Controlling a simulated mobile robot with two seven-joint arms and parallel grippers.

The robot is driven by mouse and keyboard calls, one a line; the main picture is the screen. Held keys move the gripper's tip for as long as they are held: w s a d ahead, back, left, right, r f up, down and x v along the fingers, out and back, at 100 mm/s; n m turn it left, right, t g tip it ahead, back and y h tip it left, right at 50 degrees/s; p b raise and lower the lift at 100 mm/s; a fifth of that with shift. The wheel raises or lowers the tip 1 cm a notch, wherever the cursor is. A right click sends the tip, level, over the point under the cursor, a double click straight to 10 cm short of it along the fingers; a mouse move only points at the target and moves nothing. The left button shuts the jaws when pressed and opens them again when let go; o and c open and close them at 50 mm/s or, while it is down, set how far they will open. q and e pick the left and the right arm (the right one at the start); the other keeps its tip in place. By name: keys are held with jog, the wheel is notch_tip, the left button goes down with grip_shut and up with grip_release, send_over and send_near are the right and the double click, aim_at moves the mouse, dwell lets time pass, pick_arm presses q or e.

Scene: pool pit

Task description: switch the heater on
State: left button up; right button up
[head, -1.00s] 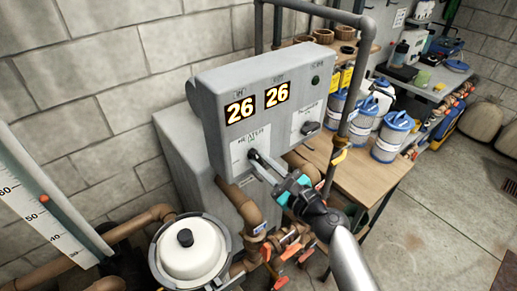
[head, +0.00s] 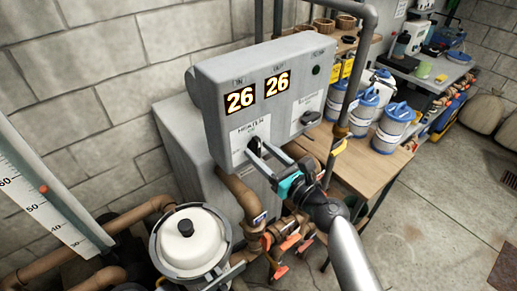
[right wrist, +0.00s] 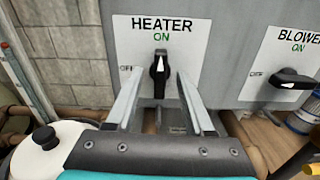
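The grey heater cabinet (head: 215,110) carries a white HEATER plate (right wrist: 190,28) with a black rotary knob (right wrist: 160,82). The knob stands upright, its white mark pointing up at the green ON; OFF is to its left. My right gripper (head: 251,148) is at the knob. In the right wrist view its two fingers (right wrist: 158,80) are apart, one on each side of the knob, with visible gaps. The knob is partly hidden by the fingers in the head view. My left gripper is not in view.
A BLOWER knob (right wrist: 291,80) lies horizontal on the right, its mark toward OFF. Both displays read 26. Pipes and valves with orange handles (head: 290,242) run below. A white-lidded pot (head: 190,240) stands at lower left. A wooden table (head: 370,170) with tubs is to the right.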

jog(key=shift+d, duration=0.1)
dwell(0.3)
jog(key=v, duration=0.7)
